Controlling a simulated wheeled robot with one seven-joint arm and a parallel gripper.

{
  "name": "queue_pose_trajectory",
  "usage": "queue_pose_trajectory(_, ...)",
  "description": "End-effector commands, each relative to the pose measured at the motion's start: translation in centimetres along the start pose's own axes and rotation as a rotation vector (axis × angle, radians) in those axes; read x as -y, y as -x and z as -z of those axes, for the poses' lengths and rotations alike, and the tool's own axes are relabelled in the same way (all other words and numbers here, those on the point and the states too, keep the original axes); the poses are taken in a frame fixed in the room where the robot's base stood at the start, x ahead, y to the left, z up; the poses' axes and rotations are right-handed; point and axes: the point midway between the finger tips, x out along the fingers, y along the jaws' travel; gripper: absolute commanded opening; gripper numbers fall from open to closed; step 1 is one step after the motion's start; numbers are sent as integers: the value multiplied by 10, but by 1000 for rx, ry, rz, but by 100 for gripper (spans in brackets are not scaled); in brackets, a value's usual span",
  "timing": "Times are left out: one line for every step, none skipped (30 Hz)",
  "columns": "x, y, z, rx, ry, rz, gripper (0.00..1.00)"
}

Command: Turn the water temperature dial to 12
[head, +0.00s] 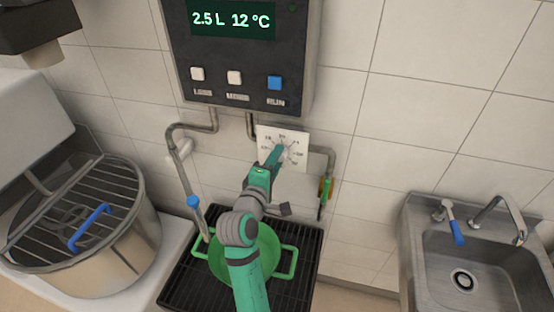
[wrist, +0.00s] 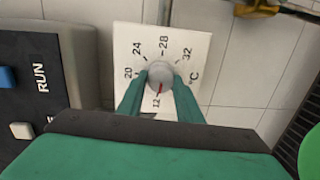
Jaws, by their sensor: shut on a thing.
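The water temperature dial (wrist: 160,75) is a round grey knob with a red pointer on a white plate (wrist: 128,38) marked 12, 20, 24, 28 and 32 °C. In the wrist view the red pointer lies close to the 12 mark. My gripper (wrist: 160,92) is shut on the dial, with a green finger on each side of it. In the head view my gripper (head: 278,155) reaches up to the plate (head: 297,140) and hides much of the dial. The display (head: 232,19) above reads 2.5 L and 12 °C.
The control box has two white buttons and a blue RUN button (head: 275,83). Pipes (head: 175,150) run beside the plate. A green tub (head: 262,240) stands on a black grate below my arm. A mixer bowl (head: 120,245) is at left, a sink (head: 500,270) at right.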

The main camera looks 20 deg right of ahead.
Motion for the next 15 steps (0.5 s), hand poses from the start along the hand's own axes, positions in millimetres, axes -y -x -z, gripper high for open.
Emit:
queue_pose_trajectory(5,-1,1,0,12,8,10)
queue_pose_trajectory(4,-1,0,1,17,8,10)
queue_pose_trajectory(4,-1,0,2,24,7,10)
queue_pose_trajectory(4,-1,0,3,27,7,10)
queue_pose_trajectory(4,-1,0,3,30,6,10)
queue_pose_trajectory(4,-2,0,4,33,6,10)
queue_pose_trajectory(4,-2,-1,4,34,6,10)
queue_pose_trajectory(4,-2,-1,5,35,6,10)
queue_pose_trajectory(4,-2,-1,5,35,6,10)
queue_pose_trajectory(4,-2,-1,6,36,5,10)
queue_pose_trajectory(4,-2,-1,6,36,5,10)
queue_pose_trajectory(4,-2,-2,7,35,5,10)
queue_pose_trajectory(4,-2,-2,7,35,5,10)
queue_pose_trajectory(4,-2,-2,7,35,5,10)
queue_pose_trajectory(4,-2,-2,8,35,5,10)
